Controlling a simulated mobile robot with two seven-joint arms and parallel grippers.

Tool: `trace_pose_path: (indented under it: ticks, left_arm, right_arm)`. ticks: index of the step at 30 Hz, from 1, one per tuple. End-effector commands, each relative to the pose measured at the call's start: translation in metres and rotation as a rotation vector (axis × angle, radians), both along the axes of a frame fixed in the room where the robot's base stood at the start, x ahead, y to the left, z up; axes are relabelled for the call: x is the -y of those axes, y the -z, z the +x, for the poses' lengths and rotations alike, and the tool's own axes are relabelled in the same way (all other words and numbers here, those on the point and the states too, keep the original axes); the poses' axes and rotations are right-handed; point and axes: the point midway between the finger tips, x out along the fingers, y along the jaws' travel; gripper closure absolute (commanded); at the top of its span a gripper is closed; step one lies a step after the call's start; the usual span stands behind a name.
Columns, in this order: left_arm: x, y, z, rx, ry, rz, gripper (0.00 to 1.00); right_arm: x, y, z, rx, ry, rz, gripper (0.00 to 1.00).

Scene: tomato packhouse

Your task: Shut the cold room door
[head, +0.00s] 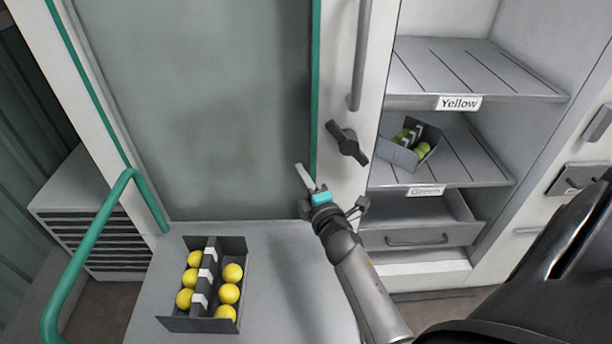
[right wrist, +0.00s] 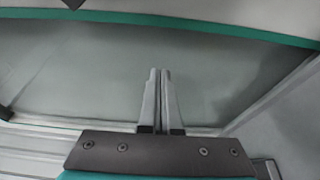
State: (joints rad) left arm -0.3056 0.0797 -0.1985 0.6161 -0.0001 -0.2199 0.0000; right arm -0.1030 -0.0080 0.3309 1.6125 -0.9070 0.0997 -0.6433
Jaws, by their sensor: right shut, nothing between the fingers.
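The cold room door (head: 225,110) appears as a large grey glass panel with teal edging and a pale frame. A long vertical handle (head: 360,55) and a dark latch (head: 347,143) are on its right-hand upright. I cannot tell how far it stands open. My right gripper (head: 303,178) is shut and empty in front of the glass, near its lower right edge and below the latch. In the right wrist view its closed fingers (right wrist: 160,98) point at the glass panel (right wrist: 90,75); contact cannot be told. My left gripper is not in view.
A grey worktop (head: 280,280) below holds a dark tray (head: 180,323) of yellow tomatoes. A teal rail (head: 85,255) bends beside it. Open shelves on the right carry a Yellow label (head: 459,103) and a tilted tray (head: 399,156) of green tomatoes. A slatted box (head: 80,190) stands left.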

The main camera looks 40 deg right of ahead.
Motion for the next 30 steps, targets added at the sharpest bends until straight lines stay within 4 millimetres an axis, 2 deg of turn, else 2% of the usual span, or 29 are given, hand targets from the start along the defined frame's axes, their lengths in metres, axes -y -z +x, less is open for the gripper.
trace_pose_path:
  ticks: [3, 13, 15, 21, 30]
  left_arm:
    - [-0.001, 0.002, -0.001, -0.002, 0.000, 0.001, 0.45]
    - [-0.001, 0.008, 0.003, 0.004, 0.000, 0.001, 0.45]
    - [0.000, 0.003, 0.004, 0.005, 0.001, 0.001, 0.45]
    - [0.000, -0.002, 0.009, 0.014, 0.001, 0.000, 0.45]
    - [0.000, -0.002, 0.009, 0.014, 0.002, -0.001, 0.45]
  right_arm:
    - [0.005, -0.001, 0.021, 0.002, 0.000, 0.000, 1.00]
    - [0.018, 0.000, 0.068, 0.001, 0.001, 0.003, 1.00]
    - [0.030, 0.000, 0.058, -0.004, 0.004, 0.000, 1.00]
    - [0.047, 0.000, 0.046, -0.001, 0.002, 0.002, 1.00]
    - [0.050, 0.000, 0.043, 0.000, 0.001, 0.004, 1.00]
